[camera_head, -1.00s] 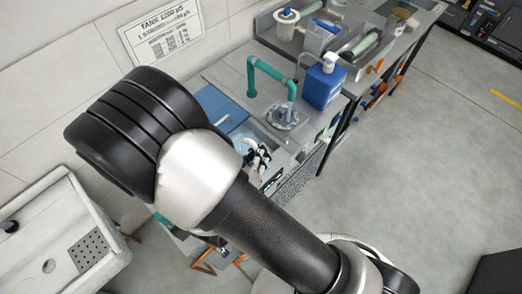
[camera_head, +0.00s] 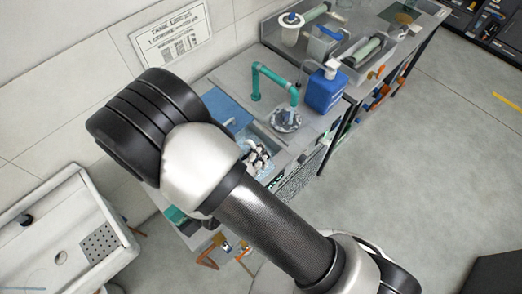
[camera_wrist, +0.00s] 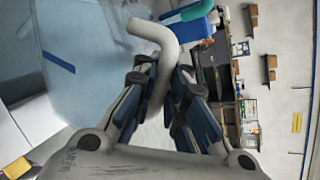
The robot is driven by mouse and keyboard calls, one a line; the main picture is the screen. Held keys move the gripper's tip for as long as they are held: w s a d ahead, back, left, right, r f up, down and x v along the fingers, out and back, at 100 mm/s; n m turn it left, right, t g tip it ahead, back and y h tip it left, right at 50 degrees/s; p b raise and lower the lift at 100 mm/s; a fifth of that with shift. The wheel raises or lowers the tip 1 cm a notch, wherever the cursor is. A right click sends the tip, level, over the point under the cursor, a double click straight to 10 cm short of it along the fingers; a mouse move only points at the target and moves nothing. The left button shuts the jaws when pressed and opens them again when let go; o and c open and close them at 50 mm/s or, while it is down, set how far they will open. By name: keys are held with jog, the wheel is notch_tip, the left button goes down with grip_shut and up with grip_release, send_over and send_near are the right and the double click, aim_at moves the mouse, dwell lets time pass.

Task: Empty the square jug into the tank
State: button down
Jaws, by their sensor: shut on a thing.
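In the wrist view my gripper (camera_wrist: 160,95) is shut on a pale, curved handle (camera_wrist: 153,35) that runs between its fingers. The handle appears to belong to the square jug, a large translucent blue-grey body (camera_wrist: 60,95) with a dark blue stripe at the left; its outline and contents are unclear. In the head view my gripper (camera_head: 257,158) is small, partly behind my arm, over pale blue water or clear plastic. A basin-like opening (camera_head: 258,133) in the bench lies just beyond it and may be the tank. I cannot tell whether the jug is tilted.
A teal pipe (camera_head: 274,74) arches over the bench close by. A blue pump bottle (camera_head: 324,90) stands right of it. A blue panel (camera_head: 224,108) lies behind my arm. A tank sign (camera_head: 172,38) hangs on the wall.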

aim_at(244, 146)
jog(key=shift+w+a+r+n+g+h+p, duration=0.1)
jog(key=shift+w+a+n+g+h+p, duration=0.25)
jog(key=shift+p, duration=0.45)
jog(key=shift+w+a+f+n+g+p, duration=0.35)
jog(key=shift+w+a+n+p, duration=0.3)
jog(key=shift+p, duration=0.4)
jog(key=shift+w+a+f+n+g+h+p, duration=0.2)
jog(key=shift+w+a+f+n+g+h, duration=0.1)
jog(key=shift+w+a+n+h, duration=0.15)
jog(key=shift+w+a+f+n+g+h+p, duration=0.15)
jog(key=shift+w+a+f+n+g+h, duration=0.2)
jog(key=shift+a, duration=0.2)
jog(key=shift+w+a+r+n+g+h, duration=0.2)
jog(key=shift+w+a+r+n+h, duration=0.15)
jog(key=shift+w+a, duration=0.2)
jog(key=shift+w+a+r+n+g+h, duration=0.15)
jog(key=shift+w+a+r+n+h, duration=0.05)
jog(key=shift+w+a+n, duration=0.3)
jog(key=shift+a, duration=0.1)
